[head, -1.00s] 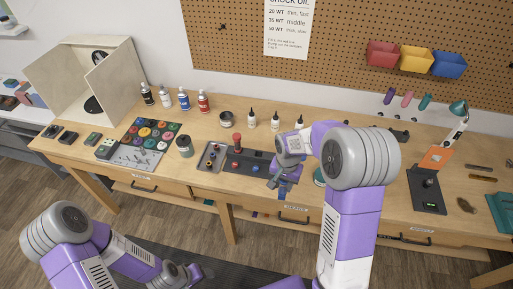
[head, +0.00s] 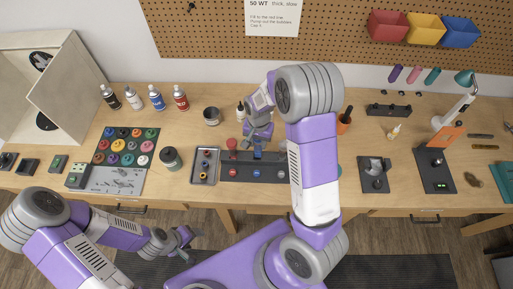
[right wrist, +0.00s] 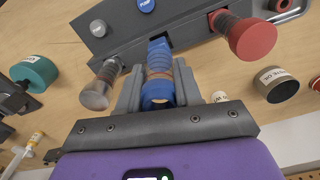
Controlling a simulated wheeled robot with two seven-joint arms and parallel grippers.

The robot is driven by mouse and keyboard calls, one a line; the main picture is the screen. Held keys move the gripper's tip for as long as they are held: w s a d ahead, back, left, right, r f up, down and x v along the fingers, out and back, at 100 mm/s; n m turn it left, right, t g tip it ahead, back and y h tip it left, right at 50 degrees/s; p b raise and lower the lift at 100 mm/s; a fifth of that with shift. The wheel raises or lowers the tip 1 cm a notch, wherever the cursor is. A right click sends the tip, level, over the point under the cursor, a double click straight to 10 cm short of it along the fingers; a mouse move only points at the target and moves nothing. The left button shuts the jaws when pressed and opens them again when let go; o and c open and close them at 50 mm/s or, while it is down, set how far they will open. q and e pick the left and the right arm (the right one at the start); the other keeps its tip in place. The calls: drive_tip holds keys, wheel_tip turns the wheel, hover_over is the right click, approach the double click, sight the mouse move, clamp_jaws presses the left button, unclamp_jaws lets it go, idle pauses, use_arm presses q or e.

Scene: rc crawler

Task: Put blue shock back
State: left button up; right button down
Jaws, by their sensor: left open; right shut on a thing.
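The blue shock (right wrist: 158,70) is between the fingers of my right gripper (right wrist: 160,82), which is shut on it. Its far end is at a slot in the dark shock stand (right wrist: 180,22), beside a blue round label; I cannot tell how deep it sits. In the head view my right gripper (head: 257,138) is over the stand (head: 238,170), from above and behind. The red shock (right wrist: 248,35) stands in the stand to one side, and a grey clear-bodied shock (right wrist: 99,88) to the other. My left gripper (head: 182,240) is open and empty, in front of the bench.
A grey tray with small parts (head: 205,168) adjoins the stand's left end. A dark jar (head: 170,157) and a board of coloured caps (head: 125,150) are farther left. Bottles (head: 156,98) stand at the back. My right arm hides part of the bench right of the stand.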

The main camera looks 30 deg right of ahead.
sight(258, 148)
drive_tip(key=shift+w+f, duration=0.15)
drive_tip(key=shift+f, duration=0.65)
wheel_tip(258, 148, down, 3)
drive_tip(key=shift+f, duration=0.25)
drive_tip(key=shift+f, duration=0.1)
drive_tip(key=c, duration=1.2)
unclamp_jaws()
drive_tip(key=shift+f, duration=0.1)
drive_tip(key=o, duration=0.4)
drive_tip(key=shift+o, duration=0.2)
drive_tip(key=shift+r, duration=0.2)
